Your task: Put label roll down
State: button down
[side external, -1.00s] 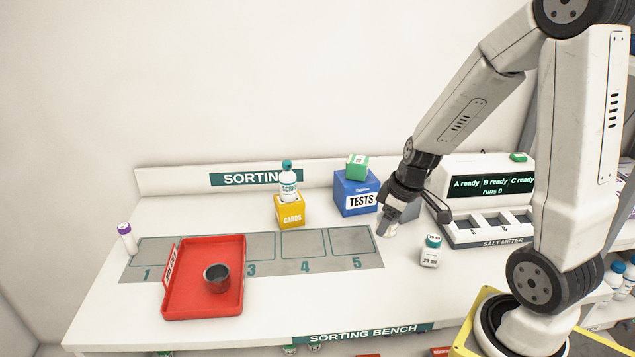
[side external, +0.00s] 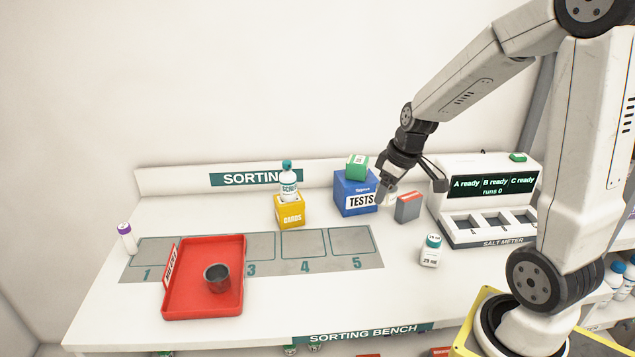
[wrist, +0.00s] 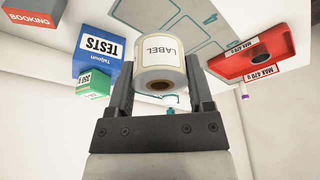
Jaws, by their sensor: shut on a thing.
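My gripper (wrist: 161,85) is shut on the label roll (wrist: 160,62), a white roll with a brown core that reads LABEL in the wrist view. In the side view my gripper (side external: 386,195) is by the right side of the blue TESTS box (side external: 354,196), above the bench. The roll (side external: 391,199) shows there only as a small pale shape, partly hidden by the fingers. I cannot tell the exact gap between the roll and the bench.
A grey and red box (side external: 408,208) stands just right of my gripper. A white bottle (side external: 430,252) and the salt meter (side external: 487,229) are further right. A red tray (side external: 177,306) holds a dark cup (side external: 216,278). Grey slots 4 and 5 (side external: 352,241) are bare.

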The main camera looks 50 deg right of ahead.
jog(key=w+d+m+g+h, duration=0.1)
jog(key=w+d+m, duration=0.2)
jog(key=d+m, duration=0.5)
jog(key=w+d+m+g+h, duration=0.1)
jog(key=w+d+m, duration=0.2)
jog(key=d, duration=1)
jog(key=w+d+m+g+h, duration=0.1)
jog(key=w+d+m, duration=0.4)
jog(key=d, duration=0.5)
notch_tip(320, 180, down, 8)
jog(key=s, duration=0.1)
jog(key=shift+s+f+m, duration=0.2)
jog(key=shift+m, duration=0.1)
jog(key=shift+f, duration=0.1)
jog(key=shift+a+f+x, duration=0.1)
jog(key=shift+a+x, duration=0.3)
jog(key=shift+x, duration=1.2)
jog(key=shift+a+f+x, duration=0.1)
jog(key=shift+a+x, duration=0.25)
jog(key=shift+x, duration=1.2)
jog(key=shift+a+f+x, duration=0.1)
jog(key=shift+a+x, duration=0.3)
jog(key=shift+x, duration=1.2)
jog(key=shift+s+f, duration=0.1)
grip_release()
